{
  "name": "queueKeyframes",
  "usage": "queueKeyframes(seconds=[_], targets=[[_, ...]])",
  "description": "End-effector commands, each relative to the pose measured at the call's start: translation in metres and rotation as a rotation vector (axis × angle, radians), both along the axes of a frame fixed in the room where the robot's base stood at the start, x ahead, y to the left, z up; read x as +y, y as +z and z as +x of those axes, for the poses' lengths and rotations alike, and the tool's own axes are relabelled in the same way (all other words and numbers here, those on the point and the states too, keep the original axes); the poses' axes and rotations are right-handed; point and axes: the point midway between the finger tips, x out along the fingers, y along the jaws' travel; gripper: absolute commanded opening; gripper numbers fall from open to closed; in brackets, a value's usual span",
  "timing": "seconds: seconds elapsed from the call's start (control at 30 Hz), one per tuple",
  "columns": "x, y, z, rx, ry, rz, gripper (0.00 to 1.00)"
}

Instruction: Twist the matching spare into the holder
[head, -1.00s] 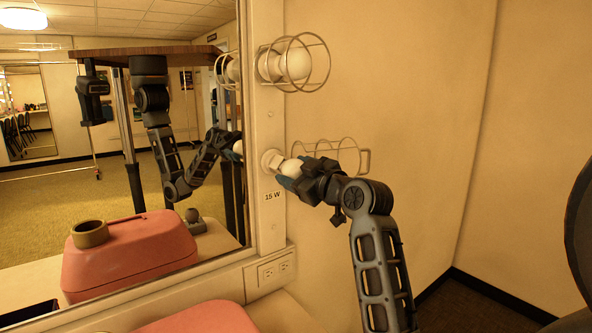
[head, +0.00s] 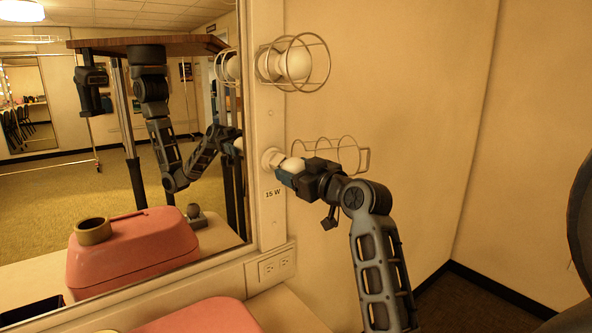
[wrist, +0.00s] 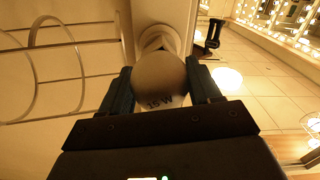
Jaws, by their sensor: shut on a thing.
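A white bulb (head: 291,166) sits at the lower holder (head: 272,159) on the mirror frame, above a "15 W" label (head: 273,194). My gripper (head: 285,174) is shut on this bulb. In the wrist view the bulb (wrist: 160,82) lies between my two blue fingers, with "15 W" printed on it, and its neck end meets the round holder (wrist: 160,40). How deep its base sits is hidden. An open wire cage (head: 335,154) stands beside the lower holder, behind my gripper.
Another white bulb (head: 295,63) sits inside a closed wire cage (head: 318,62) above. The mirror (head: 100,180) reflects my arm and a pink case (head: 135,243). An outlet (head: 275,267) is below, and a pink case (head: 195,316) stands at the bottom.

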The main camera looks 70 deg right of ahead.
Motion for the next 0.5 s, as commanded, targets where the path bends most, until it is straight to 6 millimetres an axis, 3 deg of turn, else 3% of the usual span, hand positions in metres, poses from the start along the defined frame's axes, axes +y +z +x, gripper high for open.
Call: queueKeyframes(seconds=[0.5], targets=[[0.0,0.0005,0.0004,-0.048,0.0,0.083,0.4]])
